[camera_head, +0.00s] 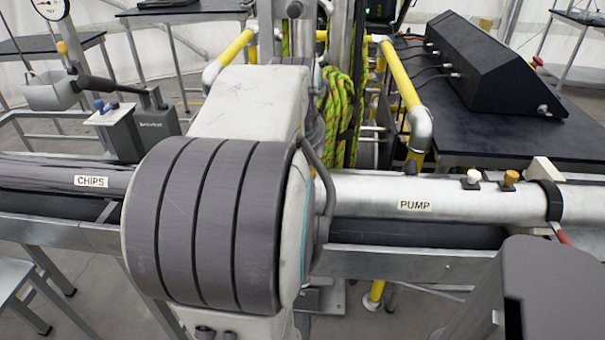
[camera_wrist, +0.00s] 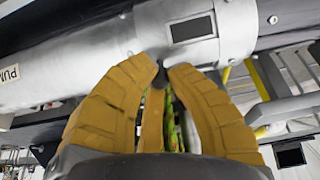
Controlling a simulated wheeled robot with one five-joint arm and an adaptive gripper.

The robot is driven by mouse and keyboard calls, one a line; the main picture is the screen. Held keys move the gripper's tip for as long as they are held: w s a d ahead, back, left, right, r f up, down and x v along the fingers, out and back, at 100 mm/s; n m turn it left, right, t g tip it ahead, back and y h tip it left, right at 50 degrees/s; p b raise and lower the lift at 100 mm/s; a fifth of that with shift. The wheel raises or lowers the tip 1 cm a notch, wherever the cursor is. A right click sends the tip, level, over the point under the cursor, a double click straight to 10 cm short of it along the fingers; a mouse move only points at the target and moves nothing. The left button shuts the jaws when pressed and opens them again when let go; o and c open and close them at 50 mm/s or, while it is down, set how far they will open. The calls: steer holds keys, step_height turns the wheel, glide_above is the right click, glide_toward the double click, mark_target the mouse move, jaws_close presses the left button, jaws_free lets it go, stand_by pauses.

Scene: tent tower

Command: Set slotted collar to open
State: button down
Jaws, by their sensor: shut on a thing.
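In the wrist view, a silver collar (camera_wrist: 225,27) with a dark rectangular slot or window sits around the silver pipe (camera_wrist: 80,65). I cannot tell how the knob joins the collar. In the head view, my arm's bulky links hide the gripper and I cannot make out the slotted collar.
The head view shows a pipe labelled PUMP (camera_head: 415,205) on the right, with small valves (camera_head: 472,177) on top, and a pipe labelled CHIPS (camera_head: 60,177) on the left. Yellow rails (camera_head: 402,75) and a green rope (camera_head: 340,105) stand behind. A black console (camera_head: 480,60) rests on the table.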

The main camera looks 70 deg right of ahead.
steer(key=shift+a+f, duration=0.15)
steer(key=shift+f, duration=0.05)
steer(key=c, duration=1.7)
jaws_free()
steer(key=o, duration=0.5)
steer(key=shift+r, duration=0.1)
steer(key=shift+r, duration=0.15)
steer(key=shift+r, duration=0.25)
steer(key=v, duration=1.1)
steer(key=shift+a+r, duration=0.1)
steer(key=shift+a, duration=0.1)
